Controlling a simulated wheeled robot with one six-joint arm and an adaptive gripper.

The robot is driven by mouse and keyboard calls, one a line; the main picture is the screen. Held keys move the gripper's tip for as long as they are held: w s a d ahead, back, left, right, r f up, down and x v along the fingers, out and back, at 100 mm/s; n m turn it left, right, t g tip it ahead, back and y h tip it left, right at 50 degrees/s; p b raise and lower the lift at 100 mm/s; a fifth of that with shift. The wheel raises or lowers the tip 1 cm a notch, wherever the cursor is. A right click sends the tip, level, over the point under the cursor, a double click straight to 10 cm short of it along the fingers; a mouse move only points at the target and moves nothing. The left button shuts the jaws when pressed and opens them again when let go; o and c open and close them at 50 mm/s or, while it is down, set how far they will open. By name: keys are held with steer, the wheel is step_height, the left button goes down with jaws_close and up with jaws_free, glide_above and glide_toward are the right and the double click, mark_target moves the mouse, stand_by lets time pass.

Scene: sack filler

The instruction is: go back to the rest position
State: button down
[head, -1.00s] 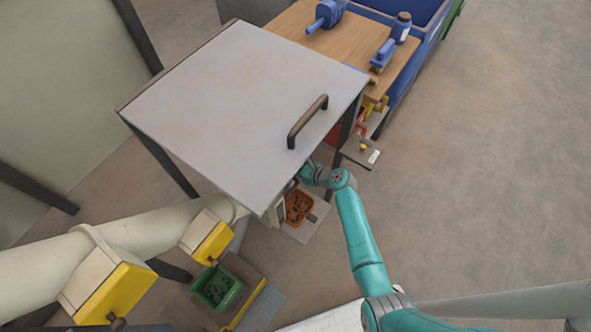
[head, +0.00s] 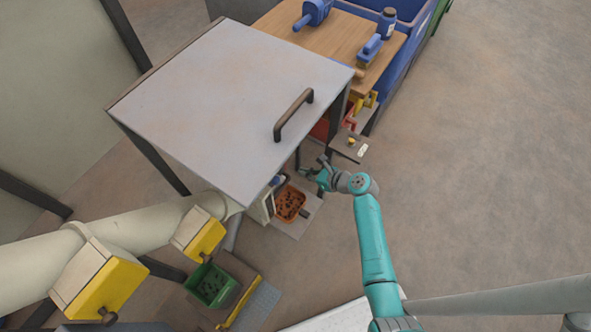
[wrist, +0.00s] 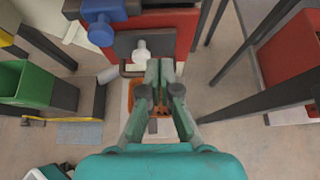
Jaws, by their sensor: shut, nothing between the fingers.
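My gripper (head: 318,172) is at the end of the teal arm, just off the right side of the grey-topped frame in the head view. In the wrist view my gripper (wrist: 160,66) has its two fingers together with nothing between them. An orange tray (head: 290,204) with dark bits in it sits low, below and left of the gripper in the head view.
The grey top with its dark handle (head: 294,115) stands left of my arm. A green bin (head: 210,286) stands at lower left. Open floor lies to the right.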

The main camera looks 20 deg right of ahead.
steer(key=shift+v, duration=1.55)
